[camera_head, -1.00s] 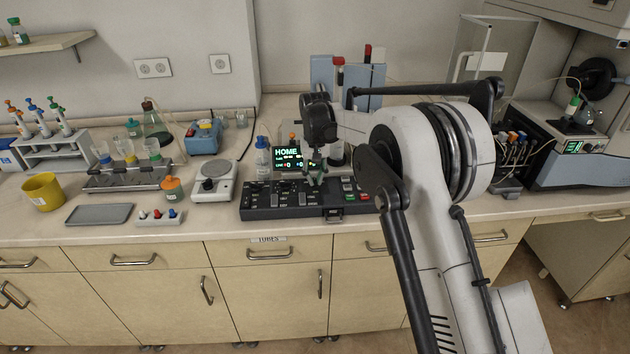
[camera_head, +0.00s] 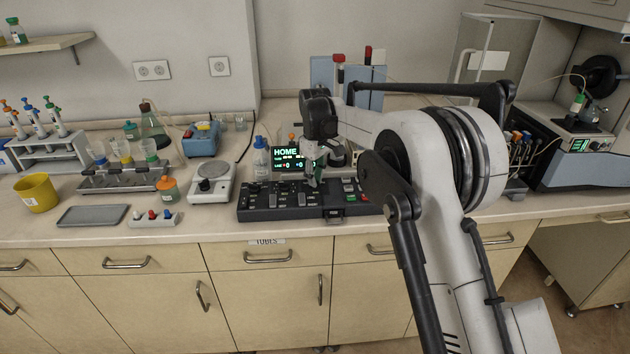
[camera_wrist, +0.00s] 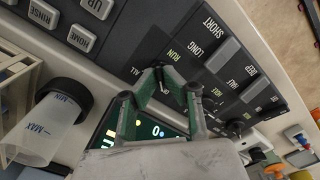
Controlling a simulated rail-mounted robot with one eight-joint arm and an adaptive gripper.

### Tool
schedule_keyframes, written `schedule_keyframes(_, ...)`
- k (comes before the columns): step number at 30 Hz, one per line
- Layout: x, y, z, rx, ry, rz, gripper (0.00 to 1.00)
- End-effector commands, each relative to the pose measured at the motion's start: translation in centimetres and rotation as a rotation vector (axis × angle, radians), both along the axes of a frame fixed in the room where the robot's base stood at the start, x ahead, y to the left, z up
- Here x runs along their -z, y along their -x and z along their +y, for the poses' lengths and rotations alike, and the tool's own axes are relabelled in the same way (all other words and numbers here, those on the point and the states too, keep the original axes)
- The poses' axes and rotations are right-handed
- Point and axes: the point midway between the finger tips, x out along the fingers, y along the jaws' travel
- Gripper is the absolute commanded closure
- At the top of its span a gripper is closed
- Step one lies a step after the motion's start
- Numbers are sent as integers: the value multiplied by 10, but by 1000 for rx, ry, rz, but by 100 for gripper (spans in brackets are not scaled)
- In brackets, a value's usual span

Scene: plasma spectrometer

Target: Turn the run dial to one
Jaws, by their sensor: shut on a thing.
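The control panel is a dark keypad unit (camera_head: 262,213) on the bench, with a screen (camera_head: 287,159) reading HOME behind it. In the wrist view the run dial (camera_wrist: 174,88) is a small dark knob beside the word RUN, with ALL and HOLD lettered close by. My gripper (camera_wrist: 168,78) has its green fingertips closed around it, pointing down at the panel. The fingers hide most of the dial, so I cannot read its setting. In the head view my gripper (camera_head: 313,183) is over the panel's middle.
A clear bottle with a blue cap (camera_head: 261,158) stands beside the screen; a capped bottle (camera_wrist: 58,115) is close to my gripper in the wrist view. A white balance (camera_head: 211,186) is left of the panel. A grey tray (camera_head: 93,215) lies farther left.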

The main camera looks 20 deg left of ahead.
Motion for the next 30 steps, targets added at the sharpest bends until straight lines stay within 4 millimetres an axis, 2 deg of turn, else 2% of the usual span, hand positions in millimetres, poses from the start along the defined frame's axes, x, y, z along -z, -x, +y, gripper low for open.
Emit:
schedule_keyframes(17, -1, 0, 0, -35, -1, 0, 100)
schedule_keyframes(18, -1, 0, 0, -35, -1, 0, 90)
schedule_keyframes(22, 0, 0, 0, -35, 0, 0, 75)
schedule_keyframes(30, -1, 0, 0, -35, 0, 0, 75)
